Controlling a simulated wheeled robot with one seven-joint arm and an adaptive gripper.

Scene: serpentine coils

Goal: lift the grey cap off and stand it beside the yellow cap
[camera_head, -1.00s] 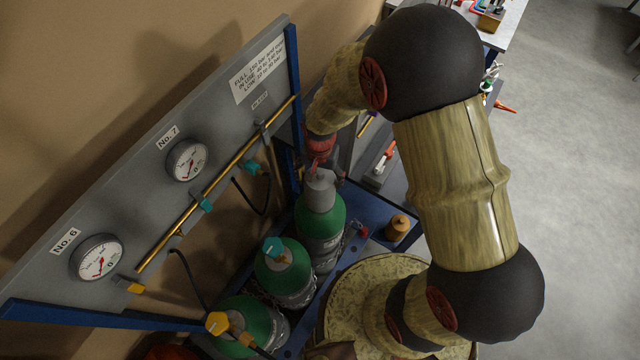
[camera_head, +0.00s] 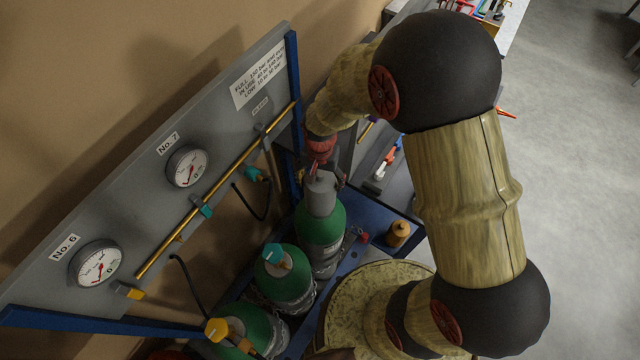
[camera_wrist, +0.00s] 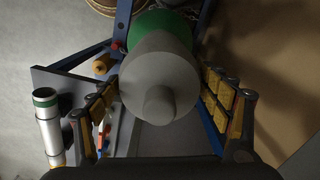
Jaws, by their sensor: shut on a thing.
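The grey cap (camera_head: 321,193) is a smooth cylinder with a narrower knob on top. It is upright at the top of the rearmost green gas cylinder (camera_head: 322,238). My gripper (camera_head: 322,172) is above it with its fingers on either side. In the wrist view the grey cap (camera_wrist: 158,80) fills the space between the padded fingers, which are shut on it. I cannot tell whether a gap shows beneath it. The yellow cap (camera_head: 398,233) stands on the blue rack, right of that cylinder; it also shows in the wrist view (camera_wrist: 102,64).
Two more green cylinders, one with a teal-topped valve (camera_head: 276,254) and one with a yellow-topped valve (camera_head: 219,328), stand nearer. The gauge panel (camera_head: 225,150) rises on the left. Blue rack surface (camera_head: 374,216) is bare beside the yellow cap.

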